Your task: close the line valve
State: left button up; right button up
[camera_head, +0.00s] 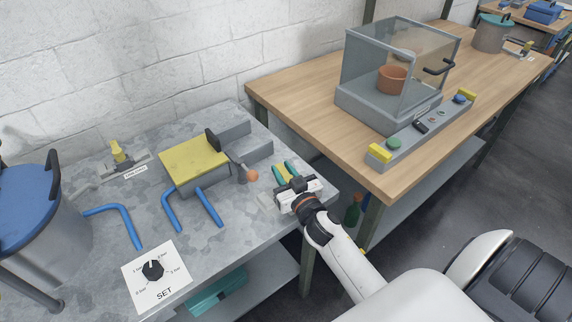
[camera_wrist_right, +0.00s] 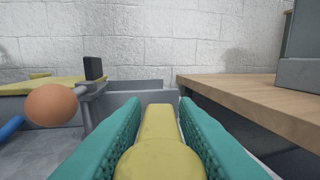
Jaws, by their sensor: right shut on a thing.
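My right gripper (camera_head: 286,173) is at the right end of the grey bench, with its teal fingers pointing away from me. In the right wrist view the fingers (camera_wrist_right: 160,128) are on both sides of a yellow handle (camera_wrist_right: 160,125) and shut on it. The handle points away along the fingers; its base is hidden. Another small yellow-handled valve (camera_head: 118,152) stands on a grey base at the back left of the bench, with a white label (camera_head: 135,172) too small to read surely. My left gripper is not in view.
Left of my right gripper are an orange ball knob (camera_head: 253,176) on a lever and a yellow-topped box (camera_head: 195,158). Blue bent bars (camera_head: 125,222), a SET dial (camera_head: 153,270) and a blue-lidded pot (camera_head: 38,205) are further left. A wooden table (camera_head: 300,92) adjoins on the right.

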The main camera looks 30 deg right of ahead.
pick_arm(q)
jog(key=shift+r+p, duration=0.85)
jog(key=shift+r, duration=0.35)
pick_arm(e)
jog(key=shift+a+r+n+y, duration=0.15)
jog(key=shift+n+y, duration=0.4)
jog(key=shift+y, duration=0.3)
jog(key=shift+a+n+y, duration=0.1)
jog(key=shift+n+y, duration=0.45)
jog(key=shift+y, duration=0.3)
jog(key=o, duration=0.8)
jog(key=shift+w, duration=0.1)
jog(key=shift+o, duration=0.2)
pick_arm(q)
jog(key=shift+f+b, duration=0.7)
pick_arm(e)
jog(key=s+d, duration=0.1)
jog(key=s, duration=1.1)
